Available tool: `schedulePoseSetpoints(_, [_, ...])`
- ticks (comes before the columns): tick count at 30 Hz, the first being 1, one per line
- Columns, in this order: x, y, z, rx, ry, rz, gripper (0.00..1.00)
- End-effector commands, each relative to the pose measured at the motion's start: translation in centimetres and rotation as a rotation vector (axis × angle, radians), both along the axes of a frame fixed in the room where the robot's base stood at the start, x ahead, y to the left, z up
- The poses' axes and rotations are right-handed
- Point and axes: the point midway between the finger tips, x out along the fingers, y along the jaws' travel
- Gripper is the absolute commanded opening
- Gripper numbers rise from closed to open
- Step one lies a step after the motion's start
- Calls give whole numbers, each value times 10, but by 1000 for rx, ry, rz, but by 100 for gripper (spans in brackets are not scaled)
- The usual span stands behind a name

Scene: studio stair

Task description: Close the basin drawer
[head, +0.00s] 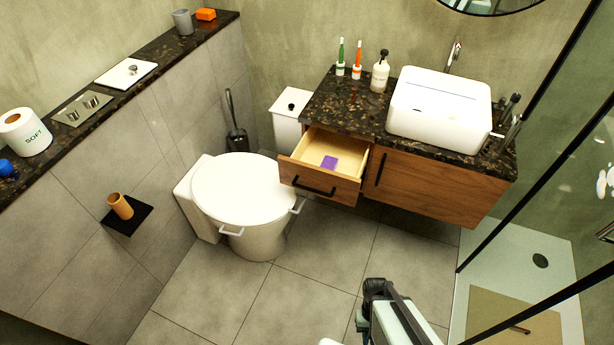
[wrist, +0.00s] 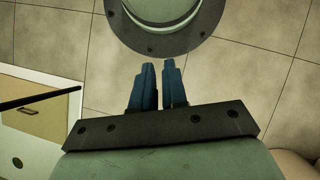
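The basin drawer (head: 322,185) has a wooden front with a black bar handle (head: 314,186). It stands pulled out from the left part of the vanity cabinet (head: 425,185). A purple block (head: 329,162) lies inside on its pale floor. In the wrist view my gripper (wrist: 159,64) has two blue fingers close together with a narrow gap and nothing seen between them. Whether they are fully shut is unclear. In the head view my arm shows at the bottom edge, well in front of the drawer and apart from it. The drawer is not in the wrist view.
The toilet (head: 243,200) stands just left of the drawer, its lid down. A white basin (head: 440,108) sits on the dark counter (head: 345,105). The glass shower screen (head: 535,150) and shower tray (head: 520,255) are at right. Tiled floor (head: 310,265) before the drawer is clear.

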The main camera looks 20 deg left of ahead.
Motion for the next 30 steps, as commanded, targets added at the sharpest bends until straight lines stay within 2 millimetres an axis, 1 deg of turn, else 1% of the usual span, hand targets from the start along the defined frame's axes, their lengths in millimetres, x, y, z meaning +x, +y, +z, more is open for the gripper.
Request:
schedulePoseSetpoints(1, [3, 10, 1, 4, -9, 35, 8])
schedulePoseSetpoints(3, [6, 24, 3, 9, -21, 78, 1])
schedulePoseSetpoints(4, [7, 30, 4, 12, -26, 97, 0])
schedulePoseSetpoints(11, [15, 74, 12, 19, -74, 257, 0])
schedulePoseSetpoints(20, [33, 128, 26, -29, -188, 544, 0])
schedulePoseSetpoints(26, [55, 171, 44, -92, -315, 787, 0])
schedulePoseSetpoints(29, [70, 196, 58, -139, -398, 946, 0])
schedulePoseSetpoints(30, [78, 208, 66, -163, -435, 1022, 0])
